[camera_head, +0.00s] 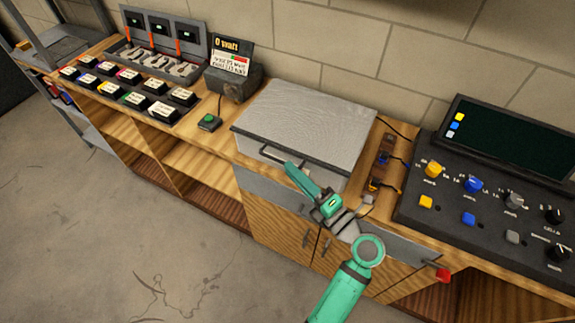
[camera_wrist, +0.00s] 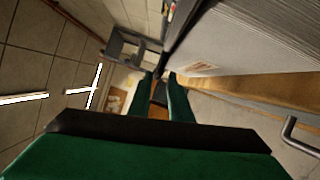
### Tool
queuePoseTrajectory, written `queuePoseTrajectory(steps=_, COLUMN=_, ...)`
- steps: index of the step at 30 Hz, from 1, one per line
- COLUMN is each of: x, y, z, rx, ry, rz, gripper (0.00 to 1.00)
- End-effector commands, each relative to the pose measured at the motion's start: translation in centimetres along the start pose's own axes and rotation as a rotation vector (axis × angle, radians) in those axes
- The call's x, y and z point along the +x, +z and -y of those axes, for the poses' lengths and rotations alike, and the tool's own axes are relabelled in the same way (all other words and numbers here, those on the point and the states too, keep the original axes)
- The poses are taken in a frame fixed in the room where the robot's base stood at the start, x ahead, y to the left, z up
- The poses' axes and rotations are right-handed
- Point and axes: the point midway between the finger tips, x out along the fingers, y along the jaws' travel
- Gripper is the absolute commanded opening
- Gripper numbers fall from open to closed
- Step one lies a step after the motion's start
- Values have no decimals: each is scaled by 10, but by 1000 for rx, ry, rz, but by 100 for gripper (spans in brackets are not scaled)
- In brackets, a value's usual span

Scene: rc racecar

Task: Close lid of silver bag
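The silver bag (camera_head: 330,180) is a box-like silver case on the wooden counter, with a handle (camera_head: 285,156) on its front. Its broad textured lid (camera_head: 305,118) lies nearly flat over the body; I cannot tell whether it is fully shut. My gripper (camera_head: 293,170) is in front of the case, close to the handle and front edge, and touching cannot be made out. In the wrist view, the two green fingers (camera_wrist: 164,82) stand apart with nothing seen between them. The case's grey side (camera_wrist: 240,45) fills the upper right there.
A control panel with knobs (camera_head: 490,205) stands to the right, with a small rack (camera_head: 383,165) between it and the case. A green button (camera_head: 209,121), a display box (camera_head: 233,80) and labelled black blocks (camera_head: 130,90) are to the left. The floor in front is clear.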

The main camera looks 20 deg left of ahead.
Motion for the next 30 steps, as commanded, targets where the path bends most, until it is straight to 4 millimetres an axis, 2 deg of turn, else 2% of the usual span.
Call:
queuePoseTrajectory(steps=6, x=-42, y=1, z=1, rx=0, ry=-2, rz=5, gripper=17)
queuePoseTrajectory(steps=12, x=-65, y=1, z=1, rx=0, ry=-2, rz=3, gripper=17)
queuePoseTrajectory(steps=17, x=-72, y=1, z=1, rx=-1, ry=-2, rz=3, gripper=17)
queuePoseTrajectory(steps=30, x=-72, y=0, z=1, rx=-1, ry=-1, rz=2, gripper=17)
